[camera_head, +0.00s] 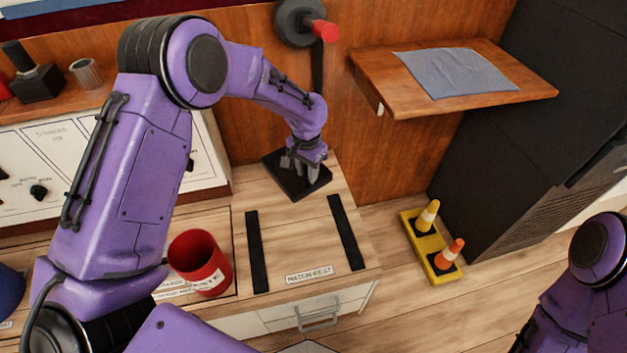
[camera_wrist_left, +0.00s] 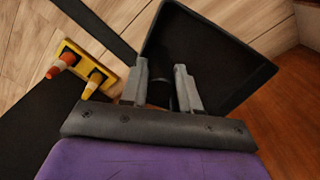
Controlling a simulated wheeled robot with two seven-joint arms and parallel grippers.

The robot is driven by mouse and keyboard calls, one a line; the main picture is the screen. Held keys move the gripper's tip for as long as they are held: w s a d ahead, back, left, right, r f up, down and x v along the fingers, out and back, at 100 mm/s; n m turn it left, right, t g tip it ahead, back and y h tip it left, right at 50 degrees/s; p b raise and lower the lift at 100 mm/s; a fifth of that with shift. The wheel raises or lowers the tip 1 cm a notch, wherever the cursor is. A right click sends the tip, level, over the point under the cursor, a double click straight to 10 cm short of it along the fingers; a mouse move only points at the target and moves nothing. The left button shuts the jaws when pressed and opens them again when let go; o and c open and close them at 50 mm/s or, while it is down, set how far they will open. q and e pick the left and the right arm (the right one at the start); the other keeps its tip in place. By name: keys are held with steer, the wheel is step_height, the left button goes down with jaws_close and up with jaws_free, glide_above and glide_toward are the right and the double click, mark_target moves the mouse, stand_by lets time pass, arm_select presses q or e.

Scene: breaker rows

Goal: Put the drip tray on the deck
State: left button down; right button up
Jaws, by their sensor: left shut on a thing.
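The drip tray appears to be the black square tray (camera_head: 318,185) at the back of the light wooden counter top (camera_head: 300,235), below my left gripper (camera_head: 303,158). In the left wrist view the tray (camera_wrist_left: 212,48) shows its dark inside and raised rim. There my left gripper (camera_wrist_left: 161,90) is shut on a dark upright part of the tray between its fingers. I cannot tell whether the tray touches the counter. Which surface is the deck is not clear. My right arm shows at the lower right edge, but its gripper is out of view.
Two black strips (camera_head: 257,252) (camera_head: 346,232) and a small label (camera_head: 309,274) lie on the counter. A red mug (camera_head: 200,262) stands left. A wooden shelf (camera_head: 420,104) holds a grey cloth (camera_head: 456,73). Small cones stand in a yellow holder (camera_head: 430,246) on the floor.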

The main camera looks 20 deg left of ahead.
arm_select(q)
steer(key=w+f, duration=0.2)
steer(key=w+f+b, duration=0.1)
steer(key=w+f, duration=0.1)
steer(key=f, duration=0.1)
steer(key=shift+w+a+f, duration=0.15)
steer(key=shift+f, duration=0.15)
step_height(320, 180, down, 3)
steer(key=shift+w+f+b, duration=0.15)
steer(key=shift+f+b, duration=0.05)
steer(key=shift+b, duration=0.3)
steer(key=shift+r, duration=0.1)
steer(key=c, duration=0.8)
jaws_free()
step_height(320, 180, up, 12)
steer(key=shift+r+p, duration=0.1)
steer(key=shift+p, duration=1.1)
